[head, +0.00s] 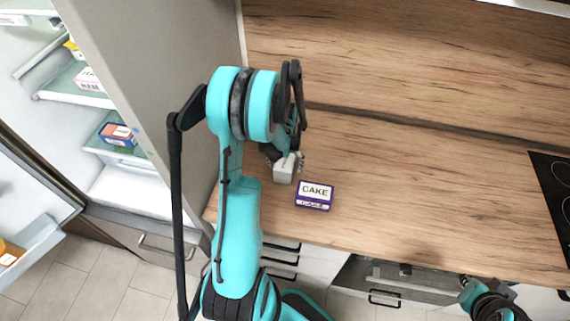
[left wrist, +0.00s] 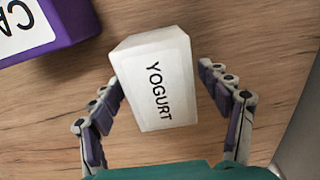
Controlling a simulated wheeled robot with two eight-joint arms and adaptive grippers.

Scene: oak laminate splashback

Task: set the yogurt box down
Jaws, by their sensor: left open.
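The yogurt box (left wrist: 157,82) is a small white block with YOGURT on its top face. It also shows in the head view (head: 284,172), on the wooden counter near its left end, beside the cake box. My left gripper (left wrist: 165,95) is open, with one finger on each side of the yogurt box. A clear gap shows on the right side and a narrower one on the left. In the head view my left gripper (head: 282,157) is partly hidden by its own arm. My right gripper (head: 492,298) is at the lower right, its fingers unclear.
A purple cake box (head: 314,196) sits just right of the yogurt box. The wooden counter (head: 420,200) is clear further right, up to a black hob (head: 555,190). An open fridge (head: 110,130) with boxes on its shelves stands at the left.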

